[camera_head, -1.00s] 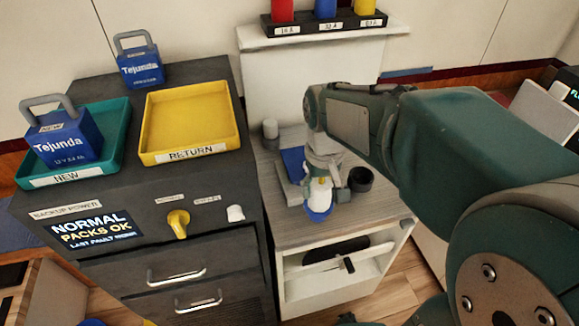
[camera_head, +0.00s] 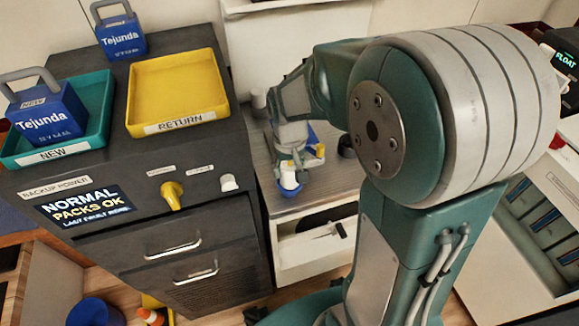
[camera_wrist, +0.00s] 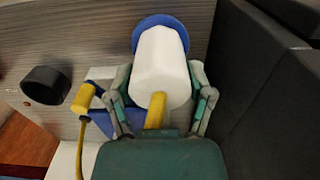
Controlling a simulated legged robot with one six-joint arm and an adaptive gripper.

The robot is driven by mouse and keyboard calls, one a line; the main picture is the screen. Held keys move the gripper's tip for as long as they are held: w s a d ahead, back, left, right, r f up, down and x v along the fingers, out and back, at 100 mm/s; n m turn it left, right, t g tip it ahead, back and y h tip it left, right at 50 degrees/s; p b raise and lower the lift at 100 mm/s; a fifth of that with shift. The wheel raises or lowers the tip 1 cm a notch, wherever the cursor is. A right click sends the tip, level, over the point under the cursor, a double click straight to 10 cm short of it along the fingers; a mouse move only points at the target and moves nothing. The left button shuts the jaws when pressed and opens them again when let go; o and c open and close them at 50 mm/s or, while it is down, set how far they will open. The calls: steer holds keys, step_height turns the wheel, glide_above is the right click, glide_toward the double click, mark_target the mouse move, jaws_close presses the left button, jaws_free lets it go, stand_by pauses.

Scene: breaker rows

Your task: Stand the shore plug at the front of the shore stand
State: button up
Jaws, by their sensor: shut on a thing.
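The shore plug (camera_head: 289,179), white with a blue collar, is in my gripper (camera_head: 297,166) above the front left of the grey wood-topped stand (camera_head: 312,197). In the wrist view the white body (camera_wrist: 160,68) lies between my two fingers (camera_wrist: 158,98), with the blue collar (camera_wrist: 160,25) at its far end and a yellow part (camera_wrist: 156,110) close to my palm. In the head view the blue end is lowest. I cannot tell whether it touches the top.
A black round cup (camera_wrist: 46,86) and a yellow connector with a cord (camera_wrist: 84,98) are left of my gripper in the wrist view. The dark cabinet (camera_head: 225,120) rises close on the stand's left, carrying a yellow tray (camera_head: 180,128) and a teal tray (camera_head: 97,140).

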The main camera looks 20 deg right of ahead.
steer(key=o, duration=0.6)
steer(key=shift+f, duration=0.1)
steer(key=o, duration=0.4)
steer(key=shift+d, duration=0.15)
steer(key=shift+o, duration=0.2)
steer(key=shift+d, duration=0.1)
steer(key=shift+r, duration=0.25)
step_height(320, 180, up, 12)
steer(key=s+r+t, duration=0.2)
steer(key=s+t, duration=0.3)
steer(key=s, duration=0.9)
steer(key=shift+s+r+t, duration=0.15)
steer(key=shift+r+t, duration=0.15)
steer(key=shift+r, duration=0.1)
